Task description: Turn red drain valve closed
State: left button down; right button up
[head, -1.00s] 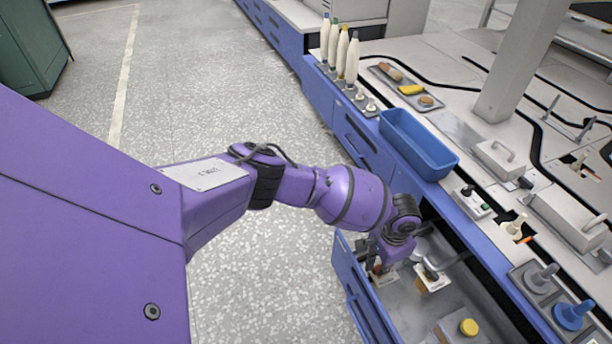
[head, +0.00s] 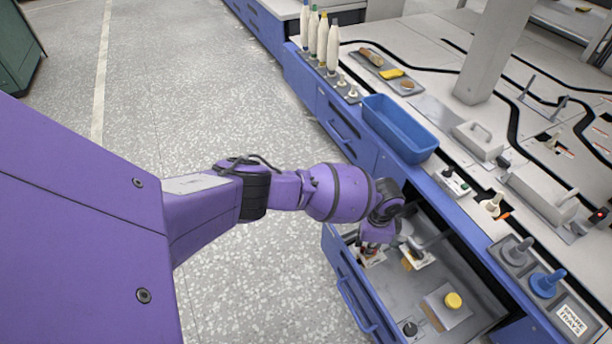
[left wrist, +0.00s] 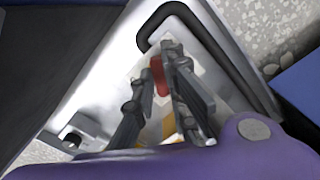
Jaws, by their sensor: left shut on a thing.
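The red drain valve (left wrist: 158,76) shows in the left wrist view as a small red handle between my left gripper's fingers (left wrist: 161,68), over a pale plate. My left gripper is shut on it. In the head view my left gripper (head: 368,250) reaches down into the open blue drawer (head: 345,268), at its far left corner. There the wrist and fingers hide nearly all of the valve, so its angle cannot be made out. My right gripper is not in view.
Inside the drawer are a yellow-capped fitting (head: 453,301), a black knob (head: 409,328) and a grey pipe beside my gripper. A blue bin (head: 400,130) stands on the bench edge above. Several white bobbins stand farther back. The speckled floor at left is clear.

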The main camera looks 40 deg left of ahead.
pick_arm(q)
jog(key=m, duration=0.3)
jog(key=shift+m, duration=0.4)
jog(key=m, duration=0.3)
jog(key=shift+w+m, duration=0.15)
jog(key=shift+m, duration=2.05)
jog(key=shift+w, duration=0.1)
jog(key=c, duration=1.8)
grip_release()
jog(key=shift+o, duration=0.2)
jog(key=shift+r, duration=0.1)
